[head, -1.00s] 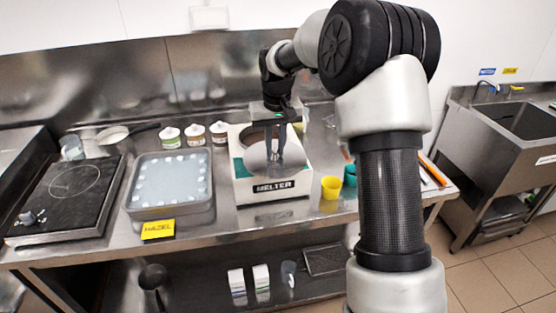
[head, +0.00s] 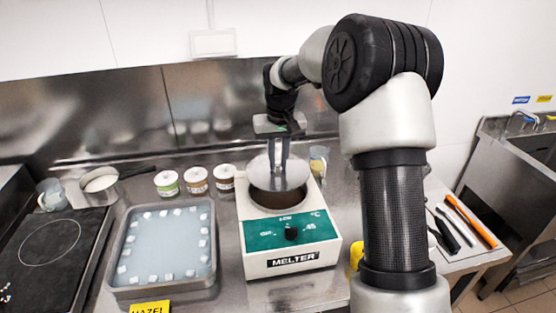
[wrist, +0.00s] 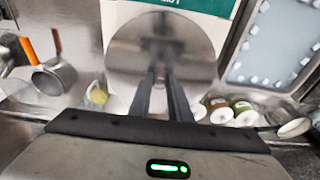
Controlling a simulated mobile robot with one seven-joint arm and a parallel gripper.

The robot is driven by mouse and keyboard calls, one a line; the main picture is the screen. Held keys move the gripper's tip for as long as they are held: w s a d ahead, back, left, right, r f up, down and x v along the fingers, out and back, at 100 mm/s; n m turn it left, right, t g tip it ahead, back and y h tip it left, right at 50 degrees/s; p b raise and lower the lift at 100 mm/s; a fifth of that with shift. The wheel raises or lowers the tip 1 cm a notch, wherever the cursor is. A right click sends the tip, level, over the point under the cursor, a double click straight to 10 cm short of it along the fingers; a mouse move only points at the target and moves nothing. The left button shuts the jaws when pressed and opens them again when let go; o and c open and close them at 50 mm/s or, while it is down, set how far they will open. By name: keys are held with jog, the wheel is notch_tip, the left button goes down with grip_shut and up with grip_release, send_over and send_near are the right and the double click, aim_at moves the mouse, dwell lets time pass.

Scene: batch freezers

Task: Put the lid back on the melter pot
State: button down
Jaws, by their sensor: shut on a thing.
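The melter (head: 290,262) is a white box with a green control panel, in the middle of the counter. Its round pot (head: 277,199) is open on top, with a dark brown inside showing. My gripper (head: 278,172) is shut on the lid (head: 262,172), a round grey metal disc. The lid is tilted and hangs above the back part of the pot opening, leaving the front part uncovered. In the wrist view the lid (wrist: 150,40) fills the upper middle, beyond my fingers (wrist: 163,75), and hides the pot. Whether it touches the rim I cannot tell.
A tray (head: 165,291) with white cubes stands left of the melter, beside a black hob (head: 48,245). Several small tubs (head: 197,180) stand behind the tray. A glass (head: 318,160) stands behind the melter. Tools (head: 470,222) lie at the right.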

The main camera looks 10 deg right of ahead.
aim_at(279, 171)
jog(key=shift+s+f+b, duration=0.15)
jog(key=shift+f+b, duration=0.25)
jog(key=shift+f, duration=0.1)
notch_tip(279, 171, down, 3)
jog(key=shift+f+b, duration=0.15)
jog(key=shift+b, duration=1.1)
jog(key=shift+f+b, duration=0.5)
jog(key=shift+f, duration=0.45)
jog(key=shift+f, duration=0.15)
dwell(0.4)
jog(key=c, duration=1.1)
grip_release()
jog(key=shift+p, duration=0.3)
